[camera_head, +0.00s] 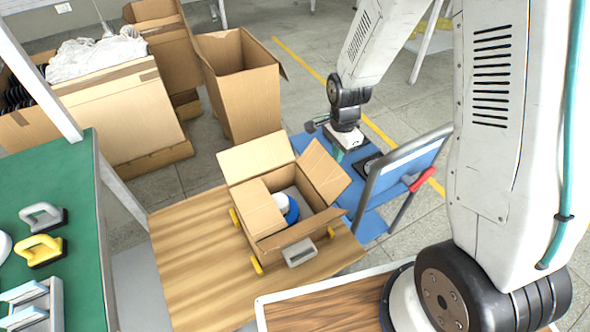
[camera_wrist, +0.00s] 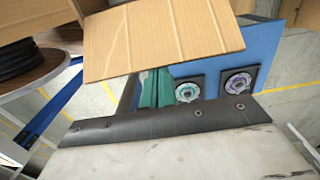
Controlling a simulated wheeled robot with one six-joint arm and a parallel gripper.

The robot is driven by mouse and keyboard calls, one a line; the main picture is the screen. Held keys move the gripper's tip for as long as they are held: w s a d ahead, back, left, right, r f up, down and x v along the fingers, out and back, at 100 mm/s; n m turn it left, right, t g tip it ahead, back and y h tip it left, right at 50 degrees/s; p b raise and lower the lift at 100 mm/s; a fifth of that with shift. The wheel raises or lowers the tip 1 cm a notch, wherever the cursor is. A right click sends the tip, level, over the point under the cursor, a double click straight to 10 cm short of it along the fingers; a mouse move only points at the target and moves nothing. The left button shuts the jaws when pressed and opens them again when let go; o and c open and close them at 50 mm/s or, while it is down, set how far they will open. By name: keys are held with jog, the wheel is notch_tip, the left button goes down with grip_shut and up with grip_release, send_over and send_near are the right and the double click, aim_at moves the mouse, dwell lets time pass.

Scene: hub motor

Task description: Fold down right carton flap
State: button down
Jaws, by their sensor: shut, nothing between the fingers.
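The open carton (camera_head: 322,218) stands on a wooden table. Its right flap (camera_head: 323,170) sticks up and outward. The left flap (camera_head: 258,208) lies folded over the opening, the back flap (camera_head: 255,155) stands up, and the front flap (camera_head: 300,229) leans outward. A blue and white part (camera_head: 289,209) shows inside. My gripper (camera_head: 339,154) is just beyond the right flap, on its outer side; contact cannot be told. In the wrist view, a cardboard flap (camera_wrist: 160,40) covers the ends of my green fingers (camera_wrist: 154,88), which are shut and empty.
The wooden tabletop (camera_head: 195,270) has yellow clamps and a grey block (camera_head: 299,252) around the carton. A blue cart (camera_head: 370,227) with a handle stands close behind my gripper. A tall open box (camera_head: 245,95) is at the back. A green bench (camera_head: 80,190) is at left.

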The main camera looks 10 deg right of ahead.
jog(key=s+a, duration=0.3)
jog(key=a, duration=1)
jog(key=shift+s+a, duration=0.3)
dwell(0.6)
jog(key=shift+f, duration=2.65)
notch_tip(320, 180, up, 9)
dwell(0.3)
